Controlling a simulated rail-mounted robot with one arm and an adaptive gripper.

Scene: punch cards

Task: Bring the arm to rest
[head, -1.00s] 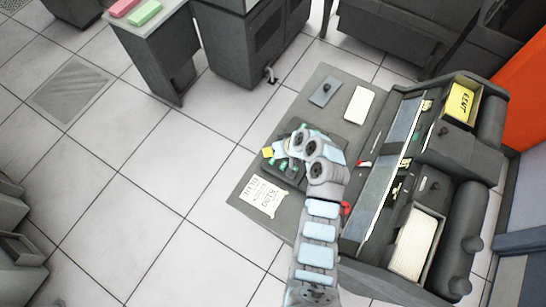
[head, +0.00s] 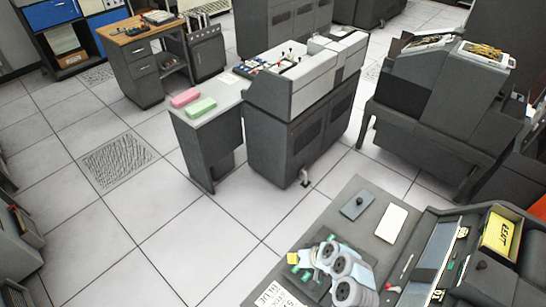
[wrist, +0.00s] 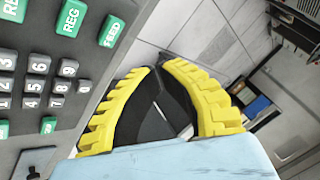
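My arm (head: 348,275) reaches over the dark keypunch desk (head: 352,212) at the lower right of the head view, bent above the keyboard. The yellow fingers of my gripper (head: 293,258) show at its left end. A keyboard (wrist: 50,75) with green and dark keys lies close beside the left finger. I cannot tell whether they touch.
The desk holds a grey block (head: 357,206), a pale card stack (head: 391,222) and a printed sheet (head: 278,297). A yellow card (head: 501,233) sits in the machine on the right. Pink (head: 185,97) and green (head: 201,108) blocks lie on a farther table. Tiled floor (head: 190,240) is open at left.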

